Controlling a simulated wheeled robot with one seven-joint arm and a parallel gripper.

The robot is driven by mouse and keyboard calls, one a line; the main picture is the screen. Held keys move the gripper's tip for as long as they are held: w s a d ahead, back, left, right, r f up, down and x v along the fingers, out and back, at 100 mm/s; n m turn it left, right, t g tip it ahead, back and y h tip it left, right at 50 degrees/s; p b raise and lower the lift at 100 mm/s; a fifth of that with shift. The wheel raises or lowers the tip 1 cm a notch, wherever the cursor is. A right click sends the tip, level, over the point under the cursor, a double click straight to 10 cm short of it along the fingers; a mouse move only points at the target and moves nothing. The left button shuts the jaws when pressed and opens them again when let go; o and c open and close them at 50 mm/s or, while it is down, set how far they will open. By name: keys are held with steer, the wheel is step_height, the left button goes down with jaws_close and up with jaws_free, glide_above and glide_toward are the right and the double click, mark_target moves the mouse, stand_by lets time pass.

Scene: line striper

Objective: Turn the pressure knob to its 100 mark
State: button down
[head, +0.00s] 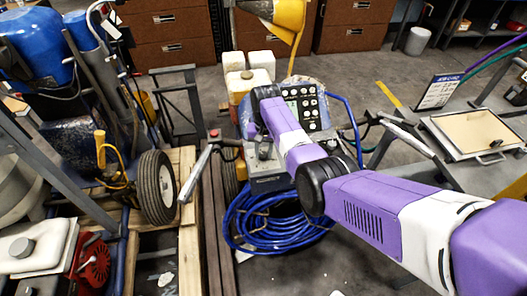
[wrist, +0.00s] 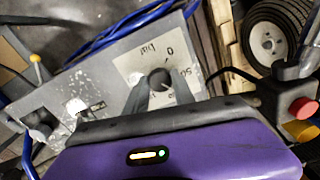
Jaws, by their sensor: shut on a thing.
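The dark round pressure knob (wrist: 158,76) sits on a pale dial plate (wrist: 131,66) on a scuffed grey panel (wrist: 98,80) in the wrist view. The plate shows a 0, the word "bar" and a mark that looks like 50. My gripper (wrist: 160,85) has its two grey fingers on either side of the knob, shut on it. The 100 mark is not visible, and I cannot tell where the knob points. In the head view my arm reaches down to the striper's grey control box (head: 265,172) and hides the knob and the fingertips.
A coiled blue hose (head: 265,222) lies below the control box. A black button panel (head: 303,105) stands behind my arm. In the wrist view a red button (wrist: 302,108) is at the right and a yellow-tipped lever (wrist: 36,60) at the left. A wheel (head: 157,187) stands left of the striper.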

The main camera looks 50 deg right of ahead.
mark_target(264, 154)
steer(key=shift+m, duration=2)
steer(key=c, duration=1.1)
jaws_free()
steer(key=shift+o, duration=0.2)
steer(key=shift+s+r, duration=0.1)
steer(key=shift+r, duration=3.85)
